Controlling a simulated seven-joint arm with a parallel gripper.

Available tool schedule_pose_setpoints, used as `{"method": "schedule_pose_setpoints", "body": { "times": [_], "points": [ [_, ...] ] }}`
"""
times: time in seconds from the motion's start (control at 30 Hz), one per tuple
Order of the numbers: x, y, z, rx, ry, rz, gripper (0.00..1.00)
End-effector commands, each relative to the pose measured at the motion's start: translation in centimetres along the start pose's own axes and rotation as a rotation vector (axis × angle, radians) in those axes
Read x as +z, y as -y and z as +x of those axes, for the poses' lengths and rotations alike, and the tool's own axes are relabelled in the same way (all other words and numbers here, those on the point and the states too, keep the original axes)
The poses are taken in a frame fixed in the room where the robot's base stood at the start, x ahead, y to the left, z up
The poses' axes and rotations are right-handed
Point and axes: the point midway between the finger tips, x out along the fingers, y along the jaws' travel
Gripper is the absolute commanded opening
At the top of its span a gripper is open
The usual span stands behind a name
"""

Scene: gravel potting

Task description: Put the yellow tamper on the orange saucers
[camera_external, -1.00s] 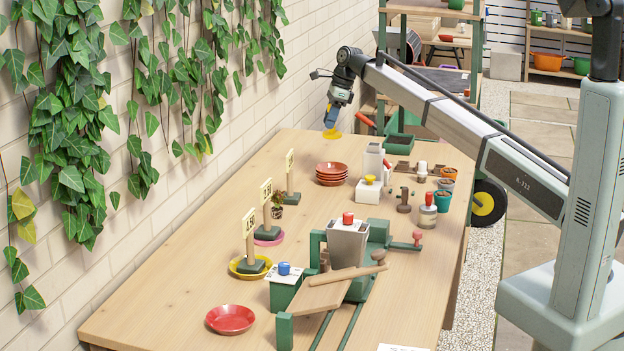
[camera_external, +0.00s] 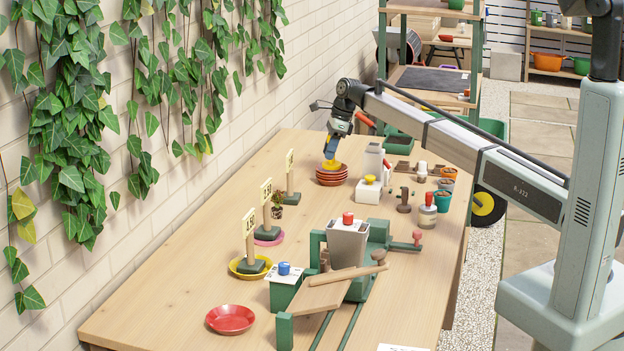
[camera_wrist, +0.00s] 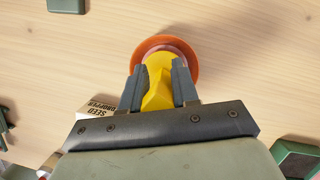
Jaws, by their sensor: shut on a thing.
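The yellow tamper (camera_wrist: 157,75) is held between the two fingers of my gripper (camera_wrist: 160,85) in the wrist view. In the external view my gripper (camera_external: 334,148) points down, with the yellow tamper (camera_external: 332,164) under it, at the top of the orange saucers (camera_external: 332,177). The saucers are a stack on the table near its far left side. In the wrist view the orange rim of the saucers (camera_wrist: 188,48) shows around the tamper's far end. I cannot tell whether the tamper touches the top saucer.
A white box with a yellow knob (camera_external: 370,189) stands just right of the saucers, with a taller grey container (camera_external: 373,160) behind it. Sign stands (camera_external: 289,170) are to the left. A red saucer (camera_external: 230,319) lies near the front. The table (camera_external: 170,270) is bare at the left.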

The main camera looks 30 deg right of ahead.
Motion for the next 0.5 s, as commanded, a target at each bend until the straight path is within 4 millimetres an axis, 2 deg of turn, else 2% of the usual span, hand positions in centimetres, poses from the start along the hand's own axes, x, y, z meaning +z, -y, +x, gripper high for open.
{"method": "schedule_pose_setpoints", "body": {
  "times": [0.27, 0.3, 0.5],
  "points": [
    [-0.07, 0.00, 0.24, 0.000, 0.000, 0.000, 0.00],
    [-0.06, 0.01, 0.20, 0.000, 0.000, 0.000, 0.34],
    [-0.06, 0.00, 0.18, 0.000, 0.000, 0.000, 0.53]
  ]
}}
